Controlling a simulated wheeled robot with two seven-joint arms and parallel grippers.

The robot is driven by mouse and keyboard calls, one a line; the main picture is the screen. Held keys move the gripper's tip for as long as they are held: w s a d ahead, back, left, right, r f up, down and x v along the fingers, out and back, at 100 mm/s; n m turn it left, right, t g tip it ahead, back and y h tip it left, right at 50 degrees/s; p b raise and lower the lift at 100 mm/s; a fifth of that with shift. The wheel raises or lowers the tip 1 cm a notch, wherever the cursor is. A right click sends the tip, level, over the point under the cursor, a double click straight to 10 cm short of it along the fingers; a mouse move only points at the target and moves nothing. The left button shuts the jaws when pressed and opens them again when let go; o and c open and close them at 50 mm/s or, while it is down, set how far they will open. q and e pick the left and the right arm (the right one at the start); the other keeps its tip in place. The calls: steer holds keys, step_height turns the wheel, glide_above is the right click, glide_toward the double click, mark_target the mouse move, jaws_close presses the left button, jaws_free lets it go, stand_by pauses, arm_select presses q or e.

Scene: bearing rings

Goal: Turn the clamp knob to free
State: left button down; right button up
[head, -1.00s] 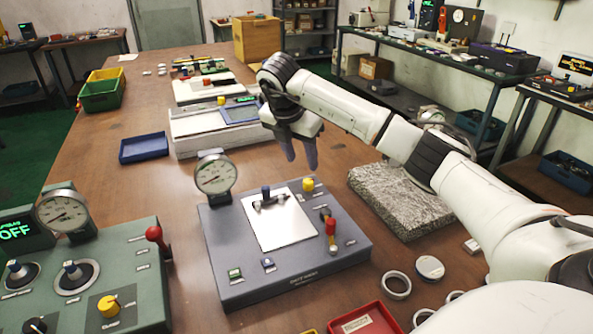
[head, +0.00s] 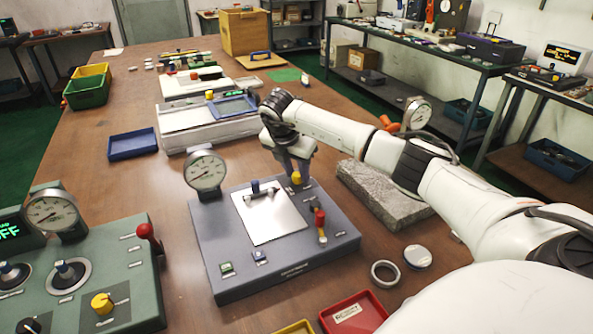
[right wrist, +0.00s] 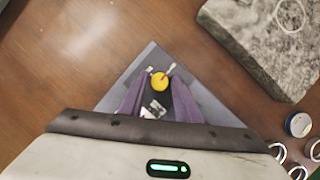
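A small yellow knob (head: 296,178) stands at the far right corner of a grey fixture (head: 225,275). It shows in the right wrist view as a round yellow cap (right wrist: 159,83) with a pale mark beside it. I cannot read its label or tell its setting. My right gripper (head: 297,172) points down at this knob. In the right wrist view its two purple fingers (right wrist: 158,78) are apart, one on each side of the knob. I cannot tell whether they touch it. Another yellow knob (head: 102,303) sits on the green panel. My left gripper is not in view.
A dial gauge (head: 205,171) stands at the fixture's back left, and a red-topped lever (head: 320,222) is on its right. A grey stone block (head: 375,196) lies just right of the fixture. Rings (head: 385,273) and a red tray (head: 352,314) are in front.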

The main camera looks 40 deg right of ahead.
jaws_close()
steer(key=shift+n, duration=0.3)
steer(key=n+t, duration=0.1)
steer(key=n, duration=0.1)
steer(key=shift+s+d+n+y+b, duration=0.1)
steer(key=shift+n+y+b, duration=0.2)
steer(key=shift+b, duration=0.1)
steer(key=n, duration=0.2)
steer(key=n+t+y+b, duration=0.1)
steer(key=n, duration=0.2)
steer(key=shift+s+d+t+y, duration=0.1)
steer(key=shift+t+y, duration=0.2)
steer(key=n+y, duration=0.1)
steer(key=n, duration=0.3)
steer(key=shift+d+b, duration=0.1)
steer(key=shift+b, duration=0.3)
steer(key=n+y, duration=0.2)
steer(key=n, duration=0.3)
steer(key=shift+d, duration=0.1)
steer(key=shift+n+y, duration=0.3)
